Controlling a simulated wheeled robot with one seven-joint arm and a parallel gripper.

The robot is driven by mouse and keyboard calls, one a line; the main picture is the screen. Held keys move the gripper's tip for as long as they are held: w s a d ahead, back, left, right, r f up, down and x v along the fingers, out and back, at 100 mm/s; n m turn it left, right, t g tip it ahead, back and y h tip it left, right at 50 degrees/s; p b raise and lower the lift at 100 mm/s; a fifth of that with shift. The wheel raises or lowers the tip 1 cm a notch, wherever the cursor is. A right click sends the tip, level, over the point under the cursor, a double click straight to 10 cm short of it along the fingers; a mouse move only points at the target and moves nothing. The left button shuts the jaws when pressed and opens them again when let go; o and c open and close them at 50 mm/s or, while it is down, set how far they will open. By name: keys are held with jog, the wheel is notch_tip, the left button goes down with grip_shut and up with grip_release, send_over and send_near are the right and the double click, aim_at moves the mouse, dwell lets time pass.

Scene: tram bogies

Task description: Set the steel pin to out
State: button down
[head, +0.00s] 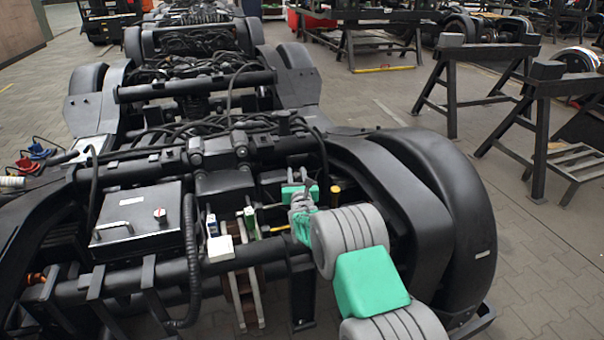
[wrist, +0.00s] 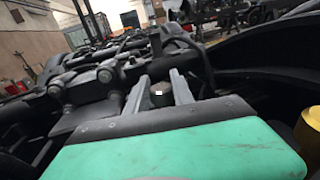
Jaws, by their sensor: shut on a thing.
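My gripper (head: 299,178) reaches over the near bogie frame in the head view, its green body just right of the frame's middle. In the wrist view my gripper's two grey fingers (wrist: 160,92) point away from the camera. Between them sits a short dark piece with a small bright metal end, which looks like the steel pin (wrist: 159,97). The fingers are shut on it. Its lower part is hidden behind the green gripper body. In the head view I cannot make out the pin, as my gripper covers that spot. How far out it stands cannot be told.
A yellow knob (head: 335,191) stands close right of my gripper. Cables and black tubes (head: 196,84) surround the spot. A curved black cover (head: 440,200) rises on the right. Black trestles (head: 540,110) stand beyond.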

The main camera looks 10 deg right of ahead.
jog(key=shift+a, duration=0.1)
jog(key=c, duration=1.1)
grip_release()
jog(key=s+p, duration=0.1)
jog(key=s, duration=0.6)
jog(key=shift+s+p, duration=0.35)
